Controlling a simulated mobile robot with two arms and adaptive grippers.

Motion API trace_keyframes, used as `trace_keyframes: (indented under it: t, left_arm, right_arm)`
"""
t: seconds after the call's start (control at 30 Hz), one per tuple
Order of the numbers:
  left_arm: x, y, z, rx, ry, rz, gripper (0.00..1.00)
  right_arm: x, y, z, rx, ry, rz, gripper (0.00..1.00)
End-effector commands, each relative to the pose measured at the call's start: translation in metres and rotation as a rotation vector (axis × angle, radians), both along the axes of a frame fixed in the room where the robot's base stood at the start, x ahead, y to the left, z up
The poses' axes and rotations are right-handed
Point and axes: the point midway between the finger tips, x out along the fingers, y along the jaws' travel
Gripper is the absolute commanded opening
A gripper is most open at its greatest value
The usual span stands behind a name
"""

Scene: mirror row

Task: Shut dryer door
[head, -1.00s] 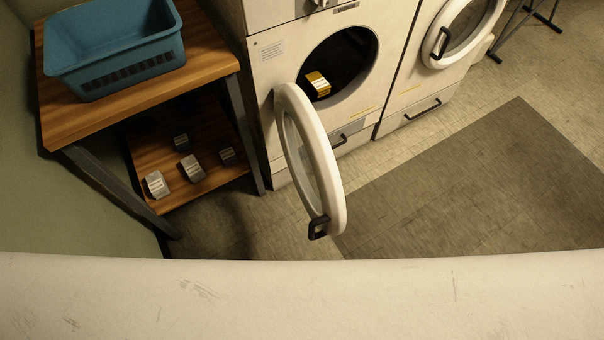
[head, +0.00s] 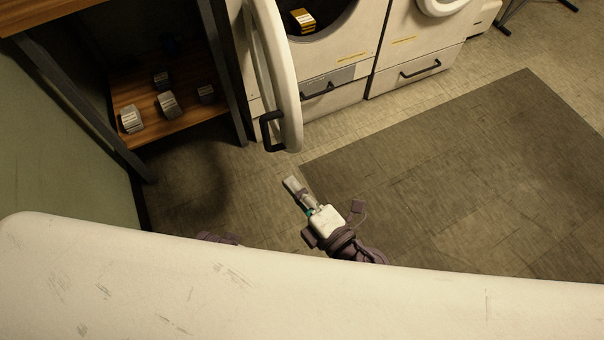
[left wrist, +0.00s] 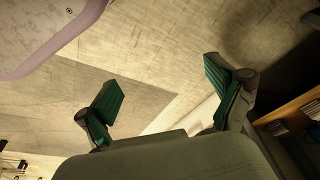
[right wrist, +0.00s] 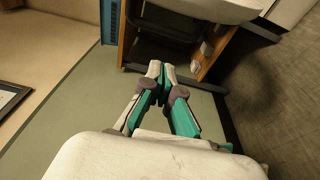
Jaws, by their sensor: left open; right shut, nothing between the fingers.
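The dryer door (head: 276,75) is a white ring with a black handle (head: 271,131), and it stands swung out from the dryer front (head: 345,90). In the head view the left gripper is hidden, apart from a dark bit at the white body edge.
A wooden shelf unit (head: 193,115) with several small boxes stands left of the dryer. A second dryer (head: 425,45) stands to the right. A dark floor mat (head: 450,180) lies in front, with clear floor around it. My white body fills the bottom.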

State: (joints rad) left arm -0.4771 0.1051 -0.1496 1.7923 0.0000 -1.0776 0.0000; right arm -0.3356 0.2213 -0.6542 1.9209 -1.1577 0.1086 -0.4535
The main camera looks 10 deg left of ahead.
Motion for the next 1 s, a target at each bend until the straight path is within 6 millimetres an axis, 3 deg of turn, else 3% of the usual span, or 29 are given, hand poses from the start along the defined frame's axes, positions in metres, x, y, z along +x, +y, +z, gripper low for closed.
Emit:
trace_keyframes:
  t: [0.17, 0.53, 0.7, 1.0]
  left_arm:
    - [-0.003, 0.001, -0.008, 0.001, 0.007, -0.001, 0.93]
    - [-0.009, 0.001, -0.025, 0.001, 0.014, -0.003, 0.93]
    - [-0.012, 0.002, -0.03, 0.002, 0.019, -0.003, 0.93]
    - [-0.012, 0.002, -0.031, 0.002, 0.018, -0.004, 0.93]
  right_arm:
    - [0.017, 0.016, 0.005, 0.002, -0.006, -0.001, 0.0]
    - [0.072, 0.071, 0.003, 0.002, -0.004, -0.001, 0.0]
    - [0.082, 0.045, 0.001, -0.001, -0.001, -0.003, 0.0]
    - [0.088, 0.032, 0.002, 0.002, 0.001, -0.003, 0.0]
